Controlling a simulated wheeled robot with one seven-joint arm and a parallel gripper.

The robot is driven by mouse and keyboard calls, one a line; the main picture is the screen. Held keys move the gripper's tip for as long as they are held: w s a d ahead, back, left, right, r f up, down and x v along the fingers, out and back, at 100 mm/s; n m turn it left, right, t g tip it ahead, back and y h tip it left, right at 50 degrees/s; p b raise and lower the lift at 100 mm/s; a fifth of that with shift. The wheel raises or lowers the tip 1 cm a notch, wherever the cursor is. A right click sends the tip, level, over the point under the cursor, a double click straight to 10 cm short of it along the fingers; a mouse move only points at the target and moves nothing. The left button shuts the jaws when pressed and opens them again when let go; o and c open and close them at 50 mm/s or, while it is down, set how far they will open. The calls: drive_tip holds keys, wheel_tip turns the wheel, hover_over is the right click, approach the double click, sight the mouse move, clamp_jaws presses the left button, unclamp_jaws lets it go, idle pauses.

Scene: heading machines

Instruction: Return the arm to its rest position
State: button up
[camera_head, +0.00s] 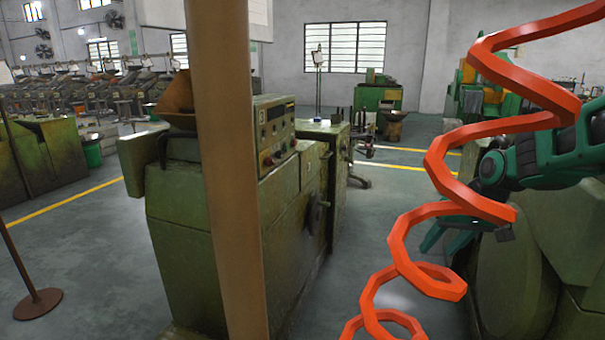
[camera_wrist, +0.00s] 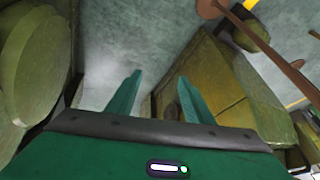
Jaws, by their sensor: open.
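My teal arm (camera_head: 548,157) reaches in from the right edge of the head view, in front of a green machine with a large round part. My gripper (camera_head: 440,246) hangs at its end, partly hidden behind an orange coil. In the wrist view my gripper (camera_wrist: 160,76) shows two teal fingers spread apart. Nothing is between them, and grey floor shows beyond the tips.
The orange coil (camera_head: 437,170) crosses the view near my arm. A brown post (camera_head: 228,170) stands before a green heading machine (camera_head: 185,225). A round-part machine (camera_head: 512,270) is close at right. Grey floor (camera_head: 393,210) lies between the machines. A stand with a brown base (camera_head: 38,303) is at left.

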drive_tip(key=s+d+f+m+g, duration=0.1)
drive_tip(key=s+d+m+g, duration=0.1)
drive_tip(key=s, duration=1.4)
drive_tip(key=s+d+f+m+g+h, duration=0.1)
drive_tip(key=s+d+m, duration=0.3)
drive_tip(key=s, duration=1.2)
drive_tip(key=shift+s+d+g, duration=0.15)
drive_tip(key=shift+d+g, duration=0.55)
drive_tip(key=shift+g, duration=0.2)
